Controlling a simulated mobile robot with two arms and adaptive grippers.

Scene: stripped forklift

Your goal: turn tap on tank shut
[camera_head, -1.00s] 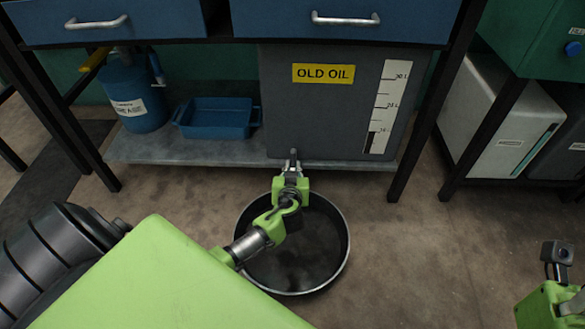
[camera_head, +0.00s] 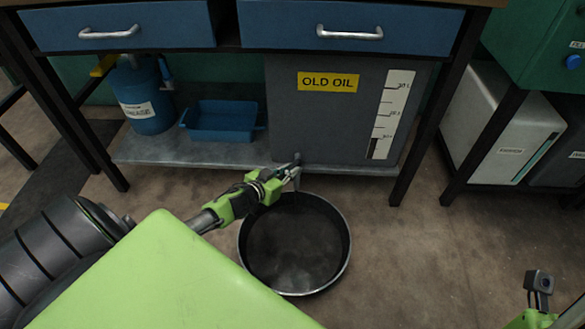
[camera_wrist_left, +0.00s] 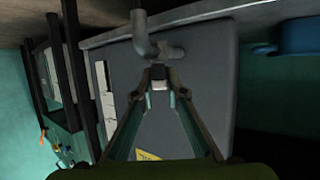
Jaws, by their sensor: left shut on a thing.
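The tank (camera_head: 325,115) is a dark grey box with a yellow OLD OIL label and a white level scale, standing on the low shelf under the bench. Its tap (camera_head: 298,158) is at the tank's bottom front edge, mostly hidden by my gripper. In the left wrist view the tap (camera_wrist_left: 150,46) shows as a grey bent pipe. My left gripper (camera_head: 292,172) is at the tap, coming in from the left. Its fingertips (camera_wrist_left: 160,80) are shut on a small light part at the tap, apparently its handle. My right gripper (camera_head: 540,285) is at the lower right, away from the tank; its jaws are unclear.
A round black pan (camera_head: 294,246) stands on the floor below the tap, under my left gripper. A blue tray (camera_head: 222,122) and a blue can (camera_head: 144,100) are on the shelf (camera_head: 190,153). The bench leg (camera_head: 425,130) stands right of the tank.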

